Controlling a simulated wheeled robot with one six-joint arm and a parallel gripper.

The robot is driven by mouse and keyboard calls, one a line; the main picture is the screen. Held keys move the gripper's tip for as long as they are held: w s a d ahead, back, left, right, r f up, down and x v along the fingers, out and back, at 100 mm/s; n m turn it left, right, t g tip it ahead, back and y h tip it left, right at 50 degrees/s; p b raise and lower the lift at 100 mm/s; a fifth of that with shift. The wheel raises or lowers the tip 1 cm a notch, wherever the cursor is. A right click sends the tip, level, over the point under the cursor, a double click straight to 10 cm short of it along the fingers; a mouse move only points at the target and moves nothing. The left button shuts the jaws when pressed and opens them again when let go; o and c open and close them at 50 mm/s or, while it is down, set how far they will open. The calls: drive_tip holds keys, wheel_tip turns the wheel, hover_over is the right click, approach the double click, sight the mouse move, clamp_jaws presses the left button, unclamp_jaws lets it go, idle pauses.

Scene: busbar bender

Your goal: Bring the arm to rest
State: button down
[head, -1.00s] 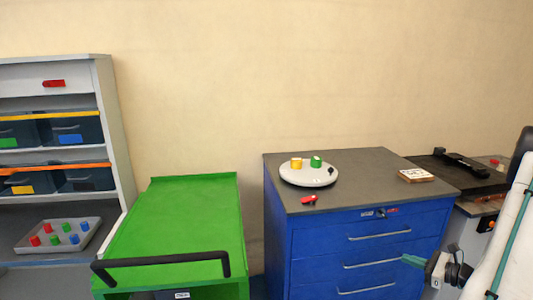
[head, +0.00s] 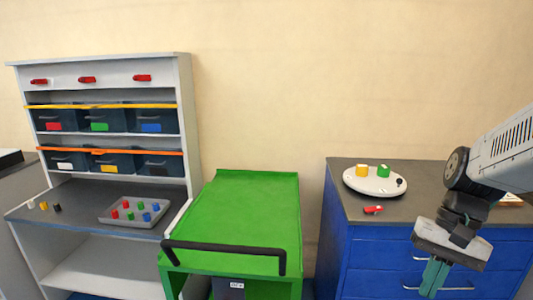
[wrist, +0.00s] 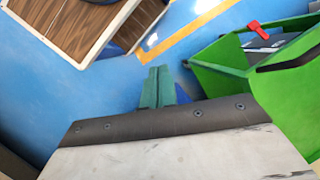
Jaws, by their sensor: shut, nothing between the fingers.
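My gripper (head: 435,277) hangs at the right of the head view, fingers pointing down, in front of the blue drawer cabinet (head: 355,248). Its green fingers are together with nothing between them. In the wrist view the shut fingers (wrist: 158,88) show above the blue floor, clear of other things. My arm comes in from the right edge and hides part of the cabinet's top and drawers.
A green cart (head: 245,215) with a black handle stands left of the cabinet. A round white plate (head: 373,188) with yellow and green pieces and a red item (head: 373,209) lie on the cabinet. A grey shelf (head: 186,125) with bins stands at the left.

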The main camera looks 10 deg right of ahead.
drive_tip(key=s+a+r+n+t+h, duration=0.3)
drive_tip(key=s+a+r+n, duration=0.2)
drive_tip(key=a, duration=0.3)
drive_tip(key=shift+s+r+n, duration=0.2)
drive_tip(key=shift+r+n, duration=0.55)
drive_tip(key=shift+n, duration=0.05)
